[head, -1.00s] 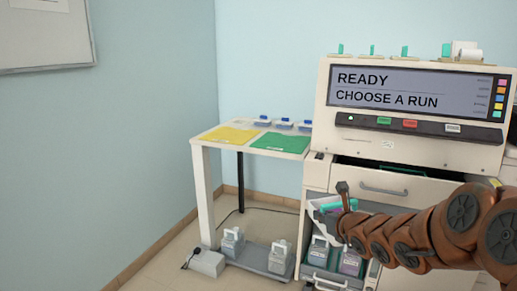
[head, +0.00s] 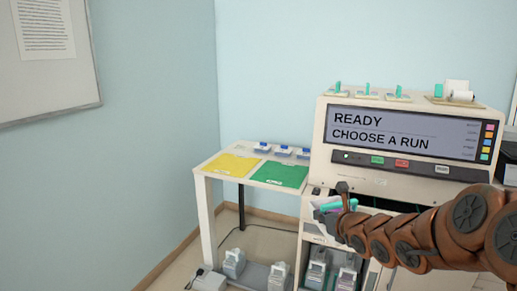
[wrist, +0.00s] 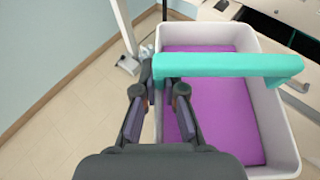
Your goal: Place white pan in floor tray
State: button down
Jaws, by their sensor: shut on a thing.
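The white pan (wrist: 281,137) fills the right of the wrist view. It is a deep rectangular pan with a purple inside and a teal handle (wrist: 232,65) across its top. My gripper (wrist: 165,85) is shut on the left end of this handle. In the head view, my gripper (head: 343,200) holds the pan in front of the staining machine, and the arm partly hides it. The grey floor tray (head: 255,274) lies low at the left of the machine, below the pan, with white jugs on it.
A white side table (head: 208,170) with a yellow mat, a green mat and blue-lidded boxes stands above the tray. The staining machine (head: 330,140) is close behind my arm. More jugs (head: 316,272) stand in its lower compartment. Open floor shows at the left.

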notch_tip(320, 180, up, 10)
jog(key=p, duration=0.8)
jog(key=shift+f, duration=0.1)
